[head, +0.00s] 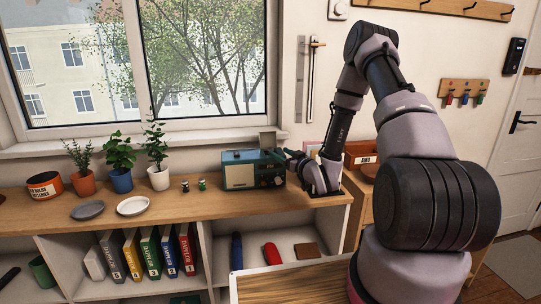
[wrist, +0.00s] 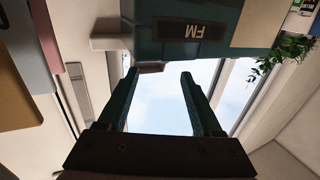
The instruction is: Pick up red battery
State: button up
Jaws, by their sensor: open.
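No battery that I can clearly make out as red shows in either view. Two small cylinders stand on the wooden counter left of the radio in the head view: a dark and pale one (head: 185,186) and a green one (head: 202,184). The teal radio (head: 240,170) stands on the counter; its FM label and body also show in the wrist view (wrist: 220,30). My gripper (head: 288,160) is at the radio's right side. In the wrist view its two dark green fingers (wrist: 160,75) are apart with nothing between them. Whether they touch the radio cannot be told.
Shelves below hold several binders and a red object (head: 271,253). The window is behind.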

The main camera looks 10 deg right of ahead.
aim_at(271, 148)
jog(key=x, duration=0.7)
jog(key=shift+w+a+f, duration=0.1)
jog(key=shift+a, duration=0.05)
grip_shut()
